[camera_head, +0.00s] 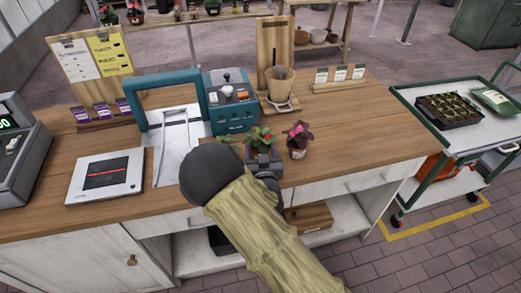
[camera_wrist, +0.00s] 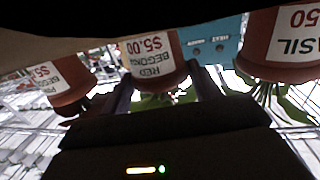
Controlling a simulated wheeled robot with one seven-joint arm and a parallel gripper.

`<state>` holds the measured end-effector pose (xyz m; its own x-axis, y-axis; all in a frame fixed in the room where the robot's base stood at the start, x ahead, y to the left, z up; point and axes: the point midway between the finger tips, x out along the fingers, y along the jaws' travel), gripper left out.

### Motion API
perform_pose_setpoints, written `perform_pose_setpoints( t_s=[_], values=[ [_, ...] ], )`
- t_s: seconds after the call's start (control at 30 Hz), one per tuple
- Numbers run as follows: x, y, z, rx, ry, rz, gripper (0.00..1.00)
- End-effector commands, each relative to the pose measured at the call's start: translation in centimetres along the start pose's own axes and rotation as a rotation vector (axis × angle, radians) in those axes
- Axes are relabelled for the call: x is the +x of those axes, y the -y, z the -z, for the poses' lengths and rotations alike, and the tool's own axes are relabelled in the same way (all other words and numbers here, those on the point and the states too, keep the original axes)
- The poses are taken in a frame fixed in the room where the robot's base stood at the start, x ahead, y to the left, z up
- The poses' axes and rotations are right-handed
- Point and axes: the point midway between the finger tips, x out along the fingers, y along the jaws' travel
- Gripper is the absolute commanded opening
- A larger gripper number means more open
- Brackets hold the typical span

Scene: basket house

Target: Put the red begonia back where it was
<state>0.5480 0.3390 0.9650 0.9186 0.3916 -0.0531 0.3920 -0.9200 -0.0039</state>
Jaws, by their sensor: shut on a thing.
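The red begonia (camera_head: 261,136), with red flowers and green leaves, is at the front of the counter in the head view. Its pot is hidden there by my gripper (camera_head: 264,168). In the wrist view, which is upside down, its terracotta pot (camera_wrist: 172,74) carries a "RED BEGONIA $5.00" label. My gripper (camera_wrist: 162,90) is shut on this pot, one finger on each side. I cannot tell whether the pot touches the counter. The pink begonia (camera_head: 298,140) stands close to its right in the head view. The basil (camera_head: 225,141) is to its left, partly hidden behind my arm.
The wooden counter (camera_head: 345,130) has free room right of the pink begonia. A tablet (camera_head: 105,175) lies at left. A cart (camera_head: 455,125) stands at right.

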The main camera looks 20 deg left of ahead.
Motion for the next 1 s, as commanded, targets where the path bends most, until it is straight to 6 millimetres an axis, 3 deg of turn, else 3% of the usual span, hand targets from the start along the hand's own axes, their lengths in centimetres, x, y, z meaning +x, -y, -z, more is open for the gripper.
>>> perform_pose_setpoints(
  t_s=[0.33,0.37,0.47,0.87,1.0],
  values=[
    [0.1,-0.5,-0.3,0.001,-0.002,-0.008,0.35],
    [0.1,-0.5,-0.3,0.001,-0.001,-0.007,0.64],
    [0.1,-0.3,-0.2,0.001,0.000,-0.004,0.83],
    [0.0,0.0,0.2,0.000,-0.001,0.000,0.84],
    [-1.4,-0.1,-0.2,0.001,0.001,-0.001,0.84]
  ],
)
